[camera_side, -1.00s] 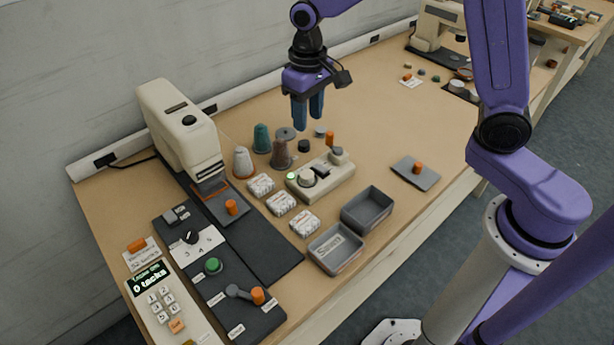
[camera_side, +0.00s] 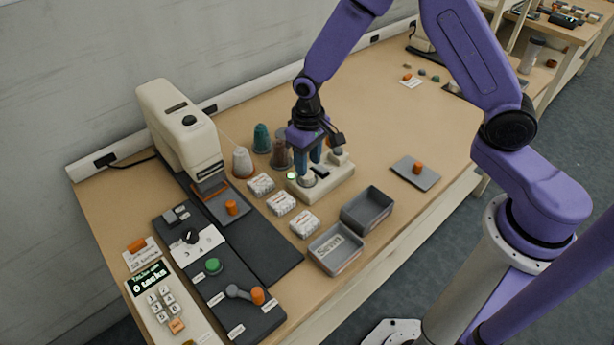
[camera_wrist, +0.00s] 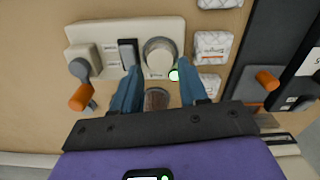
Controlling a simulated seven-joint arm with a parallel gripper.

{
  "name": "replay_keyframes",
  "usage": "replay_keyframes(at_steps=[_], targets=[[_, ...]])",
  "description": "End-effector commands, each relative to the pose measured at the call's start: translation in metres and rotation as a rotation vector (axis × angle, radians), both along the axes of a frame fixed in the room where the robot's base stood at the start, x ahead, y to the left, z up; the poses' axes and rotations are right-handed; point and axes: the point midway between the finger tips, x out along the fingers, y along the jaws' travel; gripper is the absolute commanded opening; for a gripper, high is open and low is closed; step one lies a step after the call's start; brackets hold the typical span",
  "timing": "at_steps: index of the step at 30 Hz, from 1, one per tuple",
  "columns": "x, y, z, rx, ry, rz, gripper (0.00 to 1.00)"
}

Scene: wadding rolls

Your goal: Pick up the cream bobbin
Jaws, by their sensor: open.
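The cream bobbin (camera_wrist: 160,53) sits on the cream winder (camera_wrist: 112,33), between a dark switch and a small green light. In the side view the bobbin (camera_side: 307,182) is partly hidden behind my fingers. My gripper (camera_wrist: 160,68) is open, with its blue fingertips on either side of the bobbin's near edge in the wrist view. In the side view my gripper (camera_side: 309,171) points down, low over the winder (camera_side: 326,184). I cannot tell whether the fingers touch the bobbin.
Brown (camera_side: 280,154), teal (camera_side: 261,138) and white (camera_side: 242,162) thread cones stand behind and left. White wrapped packs (camera_side: 281,203) lie left of the winder. Two grey trays (camera_side: 367,209) are in front. The sewing machine (camera_side: 180,125) is far left. Table to the right is mostly clear.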

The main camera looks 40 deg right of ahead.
Motion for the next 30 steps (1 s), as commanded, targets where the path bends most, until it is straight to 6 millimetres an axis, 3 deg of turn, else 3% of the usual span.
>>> replay_keyframes(at_steps=[9, 18, 21, 22, 30], targets=[[0.000, 0.000, -0.036, -0.001, 0.002, 0.000, 0.43], [0.001, 0.000, -0.038, 0.000, -0.001, 0.000, 0.43], [0.001, 0.000, -0.038, 0.000, 0.000, 0.000, 0.11], [0.001, 0.000, -0.038, 0.000, 0.000, 0.000, 0.07], [0.001, 0.000, -0.038, 0.000, 0.000, 0.000, 0.07]])
